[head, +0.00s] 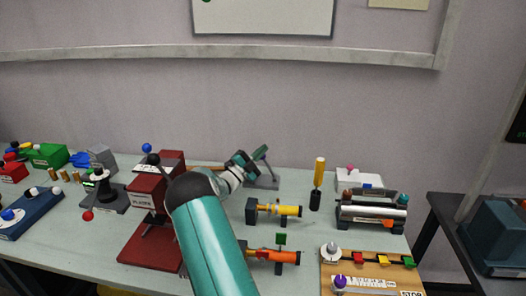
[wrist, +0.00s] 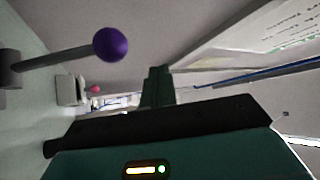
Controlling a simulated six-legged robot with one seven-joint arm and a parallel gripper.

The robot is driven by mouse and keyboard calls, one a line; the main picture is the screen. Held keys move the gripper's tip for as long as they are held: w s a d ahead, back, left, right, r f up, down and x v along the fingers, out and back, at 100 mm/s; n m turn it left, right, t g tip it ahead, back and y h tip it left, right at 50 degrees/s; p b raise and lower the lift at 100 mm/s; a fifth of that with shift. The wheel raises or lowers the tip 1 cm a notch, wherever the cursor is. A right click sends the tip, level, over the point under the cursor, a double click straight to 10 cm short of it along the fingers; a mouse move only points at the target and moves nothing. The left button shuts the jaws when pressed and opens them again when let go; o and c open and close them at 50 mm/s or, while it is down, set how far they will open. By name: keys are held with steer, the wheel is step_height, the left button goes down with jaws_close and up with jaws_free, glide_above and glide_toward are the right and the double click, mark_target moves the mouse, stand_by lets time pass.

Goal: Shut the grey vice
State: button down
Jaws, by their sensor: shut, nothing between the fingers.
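My gripper (head: 260,153) is shut and empty, held above the back middle of the bench. Its teal fingers show together in the wrist view (wrist: 156,88). A grey fixture (head: 262,183) stands just below and behind it, partly hidden by my gripper; I cannot tell surely whether it is the grey vice. In the wrist view a purple ball (wrist: 111,44) on a metal rod (wrist: 60,58) rises from a dark grey block (wrist: 8,69), apart from the fingers. The vice's jaws cannot be made out.
A dark red press (head: 150,190) stands left of my arm. Yellow (head: 280,210) and orange (head: 278,256) tube pieces lie right of it. A yellow-handled tool (head: 319,172), a white box (head: 358,179) and a roller device (head: 371,213) stand farther right. The wall is behind.

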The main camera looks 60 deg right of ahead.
steer(key=s+a+r, duration=0.8)
steer(key=a+r, duration=0.1)
steer(key=a, duration=0.1)
steer(key=shift+s+a, duration=0.15)
stand_by(0.5)
